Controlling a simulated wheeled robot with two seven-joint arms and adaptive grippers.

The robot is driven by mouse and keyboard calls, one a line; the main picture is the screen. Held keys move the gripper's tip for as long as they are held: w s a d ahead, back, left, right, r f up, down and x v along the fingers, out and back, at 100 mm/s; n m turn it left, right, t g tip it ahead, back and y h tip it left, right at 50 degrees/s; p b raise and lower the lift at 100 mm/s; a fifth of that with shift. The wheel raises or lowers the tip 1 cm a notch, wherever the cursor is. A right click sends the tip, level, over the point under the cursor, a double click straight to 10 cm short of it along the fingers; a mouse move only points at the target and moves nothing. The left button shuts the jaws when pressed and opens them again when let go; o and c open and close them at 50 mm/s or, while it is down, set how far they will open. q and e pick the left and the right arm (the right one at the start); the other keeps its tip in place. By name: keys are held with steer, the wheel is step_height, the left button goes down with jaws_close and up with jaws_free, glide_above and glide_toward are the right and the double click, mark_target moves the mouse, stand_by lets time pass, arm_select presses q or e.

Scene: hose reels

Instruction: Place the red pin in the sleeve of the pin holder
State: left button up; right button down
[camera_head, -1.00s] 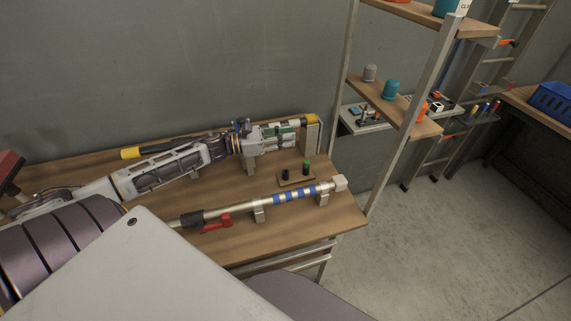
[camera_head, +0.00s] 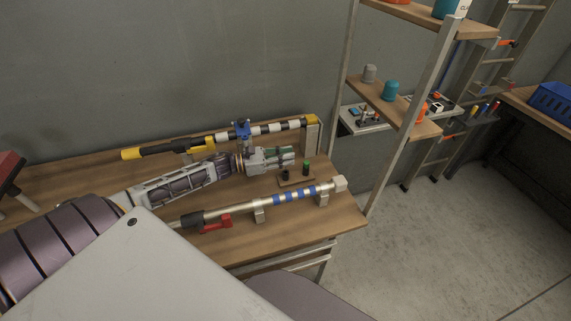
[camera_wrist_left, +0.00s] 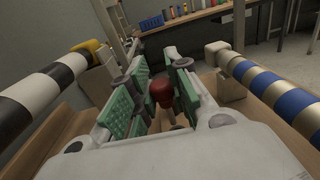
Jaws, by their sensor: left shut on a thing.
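My left gripper (camera_head: 290,156) is over the wooden bench, just behind the small pin holder (camera_head: 297,182). In the left wrist view (camera_wrist_left: 160,92) its green-padded fingers are shut on the red pin (camera_wrist_left: 160,88), whose rounded red head shows between them. In the head view the pin itself cannot be made out. The holder is a small board with a short black piece (camera_head: 285,174) at its left and a green-topped dark piece (camera_head: 306,167) at its right. I cannot tell for sure which is the sleeve. My right gripper is not in view.
A blue-and-white striped pole (camera_head: 295,195) with a red lever (camera_head: 216,223) lies in front on supports. A metal shelf rack (camera_head: 418,105) stands right of the bench.

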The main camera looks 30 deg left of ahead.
arm_select(q)
steer(key=shift+f, duration=1.8)
steer(key=shift+f+b, duration=0.55)
steer(key=shift+f, duration=0.1)
steer(key=o, duration=0.8)
steer(key=shift+o, duration=0.2)
steer(key=shift+r, duration=0.15)
